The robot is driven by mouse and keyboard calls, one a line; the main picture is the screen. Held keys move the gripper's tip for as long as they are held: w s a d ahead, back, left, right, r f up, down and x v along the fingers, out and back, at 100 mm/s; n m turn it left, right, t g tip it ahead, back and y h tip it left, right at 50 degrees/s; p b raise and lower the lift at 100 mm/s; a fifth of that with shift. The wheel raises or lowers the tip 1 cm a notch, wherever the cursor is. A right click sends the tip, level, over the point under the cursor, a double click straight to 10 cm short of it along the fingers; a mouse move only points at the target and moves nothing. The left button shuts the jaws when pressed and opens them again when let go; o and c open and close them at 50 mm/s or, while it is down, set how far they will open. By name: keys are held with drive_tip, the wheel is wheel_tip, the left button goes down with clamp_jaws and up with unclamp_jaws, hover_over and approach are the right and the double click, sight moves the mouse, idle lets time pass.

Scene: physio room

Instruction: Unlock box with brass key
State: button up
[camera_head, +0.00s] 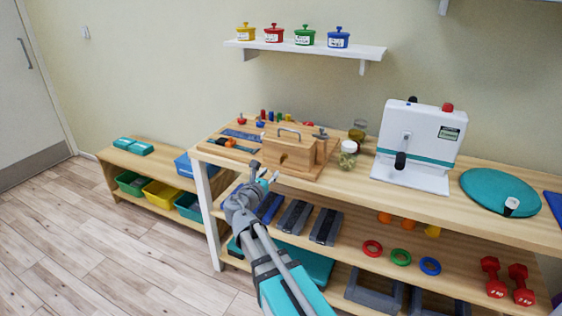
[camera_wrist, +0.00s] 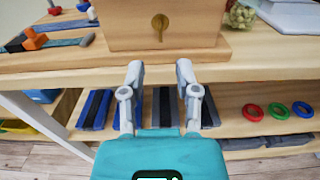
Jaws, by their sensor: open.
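The wooden box (camera_head: 285,152) stands on a wooden board on the table, with a grey handle on top. Its front, with a brass keyhole plate (camera_wrist: 160,24), faces my gripper in the wrist view. My gripper (camera_head: 264,175) is in front of the table's front edge, apart from the box and to its lower left in the head view. In the wrist view my gripper (camera_wrist: 160,72) is open and empty, its two fingers spread below the keyhole. I cannot make out a brass key in either view.
Jars (camera_head: 348,154) and a white machine (camera_head: 418,146) stand right of the box. Tools and small coloured pieces lie left of and behind it. Coloured rings (camera_head: 400,257) and dumbbells (camera_head: 494,277) lie on the lower shelf (camera_head: 455,262). The floor at left is clear.

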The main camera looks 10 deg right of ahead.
sight(282, 160)
drive_tip(key=x, duration=0.9)
clamp_jaws()
